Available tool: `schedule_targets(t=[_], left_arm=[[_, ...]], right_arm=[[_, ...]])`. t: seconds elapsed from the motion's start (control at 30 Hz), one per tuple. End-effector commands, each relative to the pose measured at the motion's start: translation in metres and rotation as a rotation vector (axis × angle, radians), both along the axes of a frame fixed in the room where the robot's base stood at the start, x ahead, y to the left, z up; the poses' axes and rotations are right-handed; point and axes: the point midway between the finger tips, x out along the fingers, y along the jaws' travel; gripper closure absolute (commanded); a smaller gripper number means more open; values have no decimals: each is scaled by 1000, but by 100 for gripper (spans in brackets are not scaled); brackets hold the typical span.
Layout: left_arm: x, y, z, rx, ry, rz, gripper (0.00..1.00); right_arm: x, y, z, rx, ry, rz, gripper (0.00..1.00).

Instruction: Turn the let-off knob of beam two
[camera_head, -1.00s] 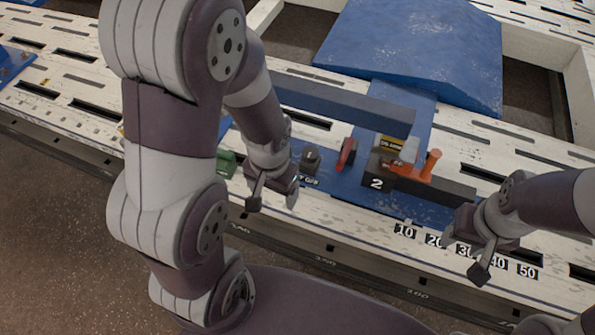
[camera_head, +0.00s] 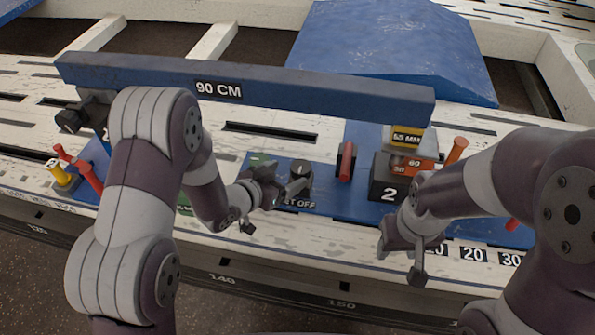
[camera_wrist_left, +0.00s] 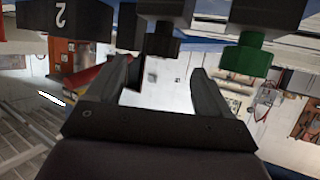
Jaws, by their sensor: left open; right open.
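The let-off knob (camera_head: 301,172) is a dark grey knob on the blue plate of the station marked 2 (camera_head: 388,195), beside a "LET OFF" label partly hidden by my gripper. My left gripper (camera_head: 275,207) is open and empty, just left of and in front of the knob. In the left wrist view, a dark knob (camera_wrist_left: 163,42) shows beyond the gap between the open fingers, and a green knob (camera_wrist_left: 243,56) stands to the right. Contact with the dark knob cannot be told. My right gripper (camera_head: 400,260) is open and empty before the front edge, below the block marked 2.
A blue beam labelled 90 CM (camera_head: 290,86) spans behind the knobs. A red lever (camera_head: 346,162) stands right of the let-off knob, with an orange post (camera_head: 456,150) further right. Number tags line the front edge.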

Motion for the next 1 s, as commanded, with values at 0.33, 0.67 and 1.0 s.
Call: schedule_targets(t=[0.33,0.67,1.0], left_arm=[[49,-39,-29,1,1,1,20],[53,-41,-28,0,1,2,23],[53,-41,-28,1,2,7,71]], right_arm=[[0,0,-32,0,0,0,49],[0,0,-32,0,0,0,49],[0,0,-32,0,0,0,49]])
